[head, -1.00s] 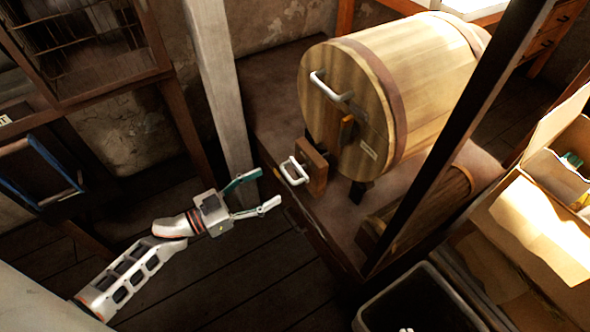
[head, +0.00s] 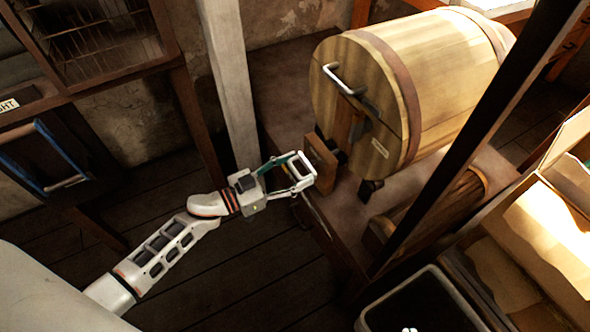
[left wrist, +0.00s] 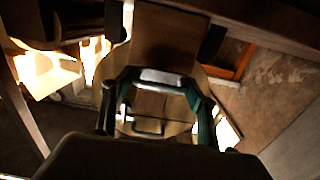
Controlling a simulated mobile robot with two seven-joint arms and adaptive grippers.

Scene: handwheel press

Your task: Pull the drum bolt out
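The drum bolt shows its pale U-shaped handle (head: 301,166) at the wooden block (head: 322,163) in front of the wooden drum (head: 365,110). My left gripper (head: 304,169) is at this handle, with one finger at each end of it. In the left wrist view the handle's bright bar (left wrist: 160,77) lies across the gap between my two fingertips. I cannot tell whether the fingers press on it or only stand around it. The bolt's shaft is hidden.
A pale post (head: 229,85) stands behind my left arm. A dark slanted beam (head: 480,135) crosses in front of the drum. A dark bin (head: 440,285) and open cardboard boxes (head: 535,225) stand at the right. The floor below my arm is clear.

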